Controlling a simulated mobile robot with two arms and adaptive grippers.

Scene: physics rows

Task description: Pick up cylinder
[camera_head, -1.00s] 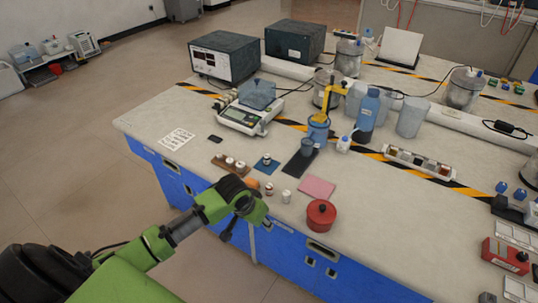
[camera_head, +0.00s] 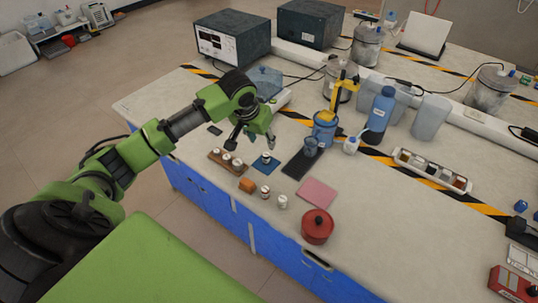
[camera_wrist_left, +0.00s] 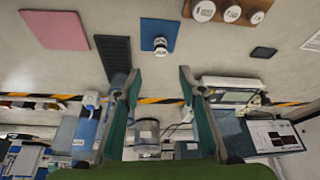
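The task's cylinder is not singled out; several small cylinders stand near the table's front edge. One white-capped vial (camera_head: 266,157) stands on a blue mat (camera_head: 272,167); it also shows in the left wrist view (camera_wrist_left: 160,46). Three white-topped ones sit in a brown tray (camera_head: 245,171). A white cylinder (camera_head: 283,202) and a white-capped jar (camera_head: 265,192) stand at the front. My left gripper (camera_head: 250,141) is above the table, near the tray and blue mat. Its fingers are spread and empty, apart from every cylinder. My right gripper is out of view.
A blue cup (camera_head: 324,130) and blue bottle (camera_head: 379,115) stand behind. The scale is partly hidden behind my gripper.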

